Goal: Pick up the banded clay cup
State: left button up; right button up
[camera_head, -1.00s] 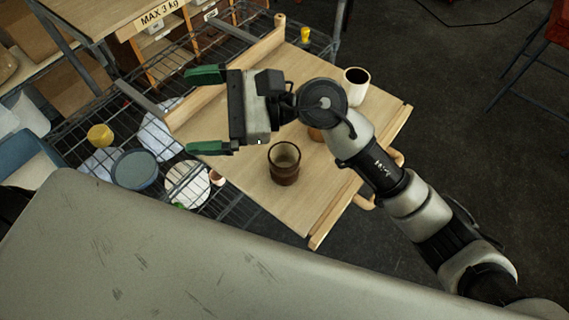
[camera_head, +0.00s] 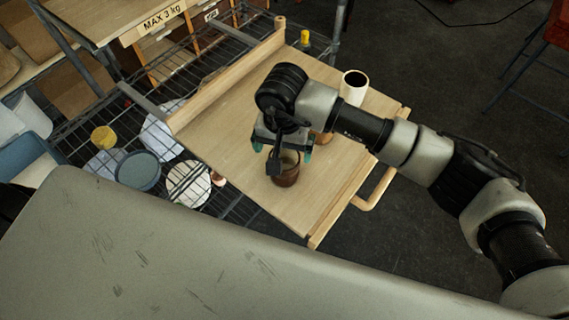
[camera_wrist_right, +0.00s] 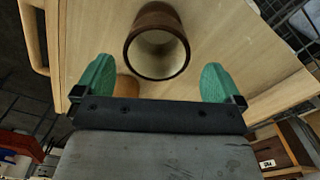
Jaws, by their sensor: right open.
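The banded clay cup (camera_head: 288,172), brown with a pale inside, stands on the light wooden tray (camera_head: 222,136). In the right wrist view the cup (camera_wrist_right: 158,42) lies ahead of and between the two green fingertips. My right gripper (camera_head: 283,150) is over the cup and partly hides it in the head view. In the wrist view the right gripper (camera_wrist_right: 157,80) is open, with space on both sides of the cup and nothing held. My left gripper is not in view.
A white cup (camera_head: 354,87) with a dark inside stands at the tray's right. A brown-orange object (camera_head: 322,137) is partly hidden beneath my right arm. The tray has a raised wooden rail and a side handle (camera_head: 375,192). A wire shelf (camera_head: 82,150) holding dishes lies to the left.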

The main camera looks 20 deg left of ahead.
aim_at(284, 163)
jog(key=shift+s+d+f+p, duration=0.1)
jog(key=shift+s+f+p, duration=0.05)
jog(key=shift+f+p, duration=0.4)
jog(key=f, duration=0.1)
jog(key=f+p, duration=0.1)
jog(key=f, duration=0.1)
jog(key=shift+s+d+f+p, duration=0.15)
jog(key=shift+s+d+p, duration=0.1)
jog(key=shift+p, duration=0.15)
jog(key=shift+a+f, duration=0.1)
jog(key=shift+f, duration=0.4)
jog(key=c, duration=1.1)
jog(key=shift+r, duration=0.1)
